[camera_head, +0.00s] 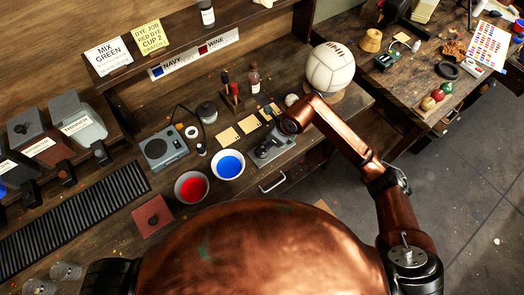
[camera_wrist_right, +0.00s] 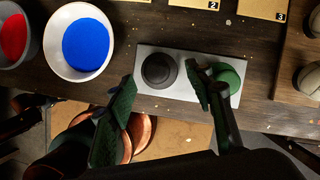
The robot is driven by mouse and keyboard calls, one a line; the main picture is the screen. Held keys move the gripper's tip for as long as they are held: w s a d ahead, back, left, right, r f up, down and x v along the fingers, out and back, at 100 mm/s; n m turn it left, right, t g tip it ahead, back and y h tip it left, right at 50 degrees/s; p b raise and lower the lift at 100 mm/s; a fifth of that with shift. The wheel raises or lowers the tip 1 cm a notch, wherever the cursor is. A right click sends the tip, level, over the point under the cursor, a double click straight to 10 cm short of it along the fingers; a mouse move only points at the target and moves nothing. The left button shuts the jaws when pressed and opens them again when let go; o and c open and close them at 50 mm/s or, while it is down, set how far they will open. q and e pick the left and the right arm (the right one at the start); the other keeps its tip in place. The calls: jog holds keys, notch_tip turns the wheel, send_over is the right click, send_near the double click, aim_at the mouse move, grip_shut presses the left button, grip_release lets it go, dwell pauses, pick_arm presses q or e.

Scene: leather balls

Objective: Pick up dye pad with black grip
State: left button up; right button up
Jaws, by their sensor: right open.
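In the right wrist view, a round black grip (camera_wrist_right: 159,70), which looks like the dye pad's, sits on a pale rectangular tray (camera_wrist_right: 182,93). A green round piece (camera_wrist_right: 230,76) sits beside it on the right. My right gripper (camera_wrist_right: 160,74) is open and empty, its fingers spread on either side of the black grip in the picture. I cannot tell their height above it. The right finger partly covers the gap between black and green. In the head view, my right gripper (camera_head: 266,149) is over the tray, hiding much of it. My left gripper is not in view.
A bowl of blue dye (camera_head: 228,165) and a bowl of red dye (camera_head: 191,187) stand left of the tray. Numbered tan cards (camera_head: 249,123) lie behind it. A white ball (camera_head: 330,68) rests at the back right.

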jog(key=x, duration=0.5)
jog(key=shift+s+a+f+p, duration=0.15)
jog(key=shift+s+p, duration=0.1)
jog(key=shift+p, duration=0.15)
jog(key=shift+c, duration=0.3)
grip_shut()
